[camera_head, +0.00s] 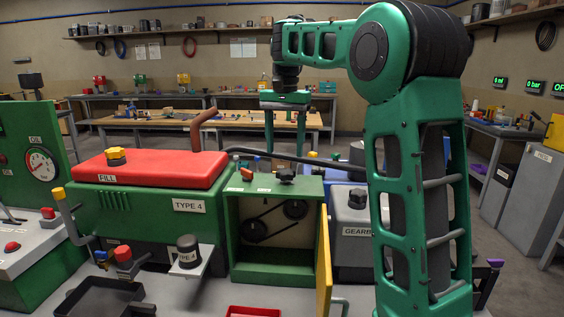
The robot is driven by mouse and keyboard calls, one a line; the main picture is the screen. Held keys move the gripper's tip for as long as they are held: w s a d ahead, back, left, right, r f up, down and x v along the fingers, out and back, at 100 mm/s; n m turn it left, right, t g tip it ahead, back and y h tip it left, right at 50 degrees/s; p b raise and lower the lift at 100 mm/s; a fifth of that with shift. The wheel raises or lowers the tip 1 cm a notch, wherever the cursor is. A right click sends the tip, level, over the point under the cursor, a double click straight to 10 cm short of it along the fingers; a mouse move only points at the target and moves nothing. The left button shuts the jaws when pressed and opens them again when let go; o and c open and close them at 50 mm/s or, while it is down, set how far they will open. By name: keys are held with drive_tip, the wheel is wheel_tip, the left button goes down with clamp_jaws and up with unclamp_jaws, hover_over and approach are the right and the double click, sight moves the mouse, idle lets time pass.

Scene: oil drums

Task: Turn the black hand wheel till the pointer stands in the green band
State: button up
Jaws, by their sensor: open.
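A black star-shaped hand wheel (285,175) sits on top of the open green box in the middle. A similar black knob (357,198) is on the grey gearbox, and a black round knob (188,248) stands on a small bracket in front; I cannot tell for sure which is the task's wheel. A white round gauge (40,165) with a pointer is on the green panel at far left; its bands are too small to read. My gripper (286,148) points down, open and empty, above the green box's wheel in the picture and apart from it.
A green machine with a red lid (150,169) and yellow cap stands left of the box. A yellow door (324,262) hangs open at the box's right. A brown bent pipe (199,130) and a black hose (290,158) are near my gripper. A black tray (95,298) lies in front.

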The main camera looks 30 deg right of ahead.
drive_tip(key=shift+r, duration=2)
